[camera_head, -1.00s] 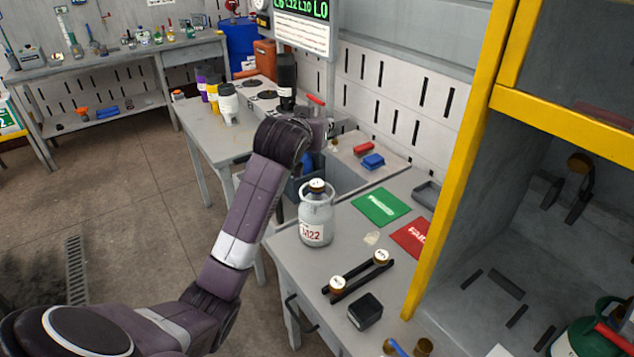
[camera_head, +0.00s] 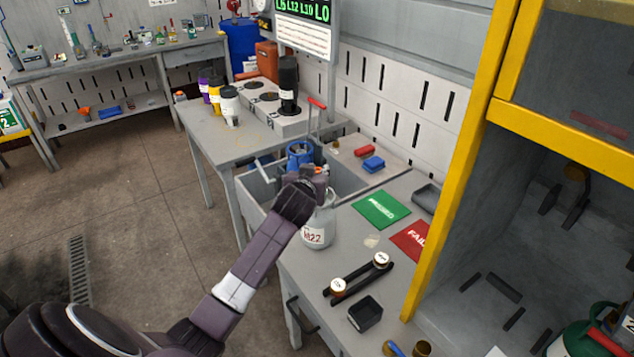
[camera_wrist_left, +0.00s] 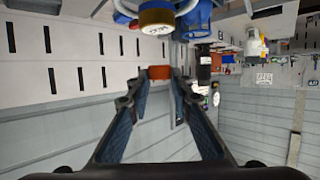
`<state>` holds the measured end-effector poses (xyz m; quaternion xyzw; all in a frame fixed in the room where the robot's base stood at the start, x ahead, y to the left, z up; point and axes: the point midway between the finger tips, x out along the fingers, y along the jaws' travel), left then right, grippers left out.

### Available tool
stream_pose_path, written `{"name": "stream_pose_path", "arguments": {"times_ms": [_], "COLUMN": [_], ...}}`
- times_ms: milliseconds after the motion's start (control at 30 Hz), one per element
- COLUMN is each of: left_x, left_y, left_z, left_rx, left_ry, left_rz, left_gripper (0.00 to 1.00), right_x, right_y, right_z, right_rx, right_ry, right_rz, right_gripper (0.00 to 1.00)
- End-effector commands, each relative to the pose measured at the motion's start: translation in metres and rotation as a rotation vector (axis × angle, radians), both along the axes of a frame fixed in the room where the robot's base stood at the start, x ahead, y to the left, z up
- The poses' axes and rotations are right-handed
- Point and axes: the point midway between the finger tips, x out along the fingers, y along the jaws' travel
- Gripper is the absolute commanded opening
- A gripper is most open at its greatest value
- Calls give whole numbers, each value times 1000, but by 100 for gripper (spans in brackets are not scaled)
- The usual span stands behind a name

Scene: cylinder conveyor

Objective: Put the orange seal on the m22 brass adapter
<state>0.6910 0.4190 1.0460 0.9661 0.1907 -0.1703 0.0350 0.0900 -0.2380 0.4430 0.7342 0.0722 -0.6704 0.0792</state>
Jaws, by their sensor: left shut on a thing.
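The grey-white M22 cylinder (camera_head: 317,232) stands upright on the workbench in the head view. Its top is hidden behind my left gripper (camera_head: 316,174). In the left wrist view, the gripper (camera_wrist_left: 160,76) is shut on the small orange seal (camera_wrist_left: 160,72), held between its fingertips. A brass adapter with a white marked face (camera_wrist_left: 157,17) shows at the top of the wrist view, apart from the seal; I cannot read its mark. My right gripper is not in view.
A blue cylinder (camera_head: 299,153) stands in the sink behind my gripper. A black rack (camera_head: 362,281) with two white-topped brass pieces and a black box (camera_head: 365,312) are on the bench. Green (camera_head: 381,210) and red (camera_head: 411,240) mats lie to the right. The yellow-framed cabinet (camera_head: 455,160) bounds the right side.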

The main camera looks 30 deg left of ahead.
Motion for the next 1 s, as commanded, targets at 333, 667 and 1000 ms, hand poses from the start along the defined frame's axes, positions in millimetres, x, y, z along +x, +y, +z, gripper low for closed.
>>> {"name": "stream_pose_path", "arguments": {"times_ms": [333,667,1000], "left_x": [-1,0,-1], "left_y": [0,-1,-1], "left_z": [-43,-44,-43], "left_rx": [-1,-1,-1], "left_ry": [3,2,1], "left_rz": [-1,-1,-1], "left_gripper": [10,33,37], "right_x": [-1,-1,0], "right_y": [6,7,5], "right_z": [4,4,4], "right_rx": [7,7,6], "right_ry": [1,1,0], "right_rz": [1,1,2], "right_gripper": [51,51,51]}}
